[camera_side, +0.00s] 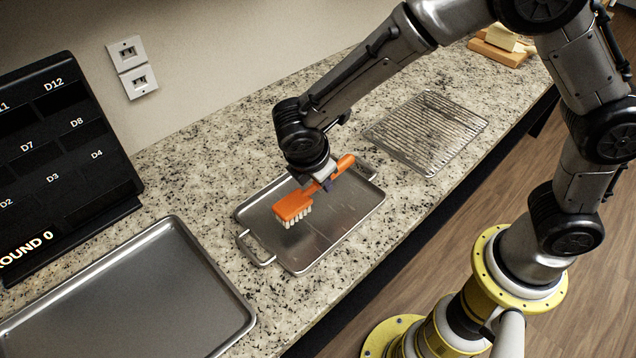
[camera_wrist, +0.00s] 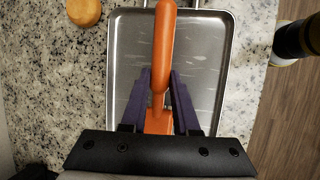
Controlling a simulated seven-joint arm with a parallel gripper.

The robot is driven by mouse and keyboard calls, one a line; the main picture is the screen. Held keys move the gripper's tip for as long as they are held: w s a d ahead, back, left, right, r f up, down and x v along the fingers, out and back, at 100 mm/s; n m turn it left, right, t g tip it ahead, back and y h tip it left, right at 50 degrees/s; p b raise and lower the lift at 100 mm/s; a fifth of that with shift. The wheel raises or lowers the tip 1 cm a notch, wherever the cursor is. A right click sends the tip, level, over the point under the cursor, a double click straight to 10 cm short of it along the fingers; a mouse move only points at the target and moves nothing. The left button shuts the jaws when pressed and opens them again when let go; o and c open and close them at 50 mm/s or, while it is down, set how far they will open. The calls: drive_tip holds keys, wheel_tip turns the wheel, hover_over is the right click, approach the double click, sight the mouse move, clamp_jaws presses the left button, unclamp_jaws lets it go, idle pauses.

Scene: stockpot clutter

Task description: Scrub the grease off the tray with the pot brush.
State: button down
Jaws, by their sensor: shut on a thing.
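An orange pot brush (camera_side: 292,207) with pale bristles is held over the metal tray (camera_side: 345,226) in the side view. My gripper (camera_side: 322,184) is shut on its handle, and the brush head hangs toward the tray's left part. In the side view I cannot tell for sure whether the bristles touch the tray. In the wrist view the orange handle of the brush (camera_wrist: 164,50) runs between the dark fingers of my gripper (camera_wrist: 158,98), and most of the brush head is hidden. Pale streaks show on the floor of the tray (camera_wrist: 215,50) there.
A large empty sheet pan (camera_side: 130,300) lies at the left, near a black board (camera_side: 60,170) with labelled slots. A wire rack (camera_side: 428,130) lies to the right. A round tan object (camera_wrist: 84,12) sits beside the tray in the wrist view. Speckled counter surrounds the tray.

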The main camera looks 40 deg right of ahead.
drive_tip(key=shift+r, duration=2.55)
